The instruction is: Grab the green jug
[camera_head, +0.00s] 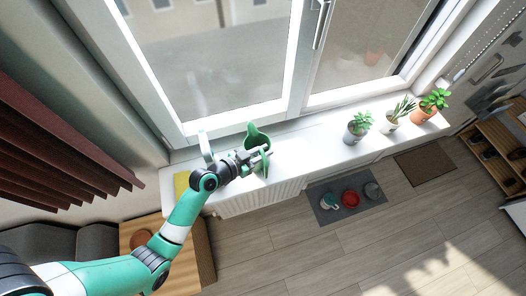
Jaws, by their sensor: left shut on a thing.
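The green jug (257,137) stands on the white window sill (310,143), near its left part, close to the window frame. My left gripper (262,158) reaches in from the left and is shut on the jug at its near side. The gripper and wrist hide part of the jug's lower body. I cannot tell whether the jug is still touching the sill. My right gripper is not in view.
Potted plants (359,126) stand along the sill to the right. A yellow item (181,184) lies at the sill's left end, beside my arm. On the floor, a dark mat (330,208) holds several bowls. The sill between jug and plants is clear.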

